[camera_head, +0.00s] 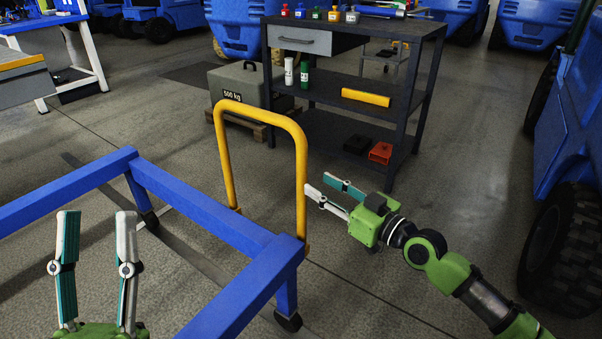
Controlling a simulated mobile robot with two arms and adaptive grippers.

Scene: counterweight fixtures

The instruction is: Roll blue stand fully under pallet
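The blue stand (205,205) is a rectangular blue frame on casters at the lower left, with a yellow hoop handle (228,160) upright at its right end. Its left part runs out of view. My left gripper (97,214) is open and empty, fingers pointing up in front of the frame's inside. My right gripper (316,182) is open, its fingers pointing left at the handle's right post. Whether a fingertip touches the post I cannot tell. A small wooden pallet (258,131) shows under a grey 500 kg block (232,84), behind the handle.
A dark shelf cart (410,105) with bottles and a yellow bar stands behind the handle. A blue vehicle (570,150) with a large black tyre is at the right. A blue-and-white bench stands at upper left. Floor between the cart and right vehicle is clear.

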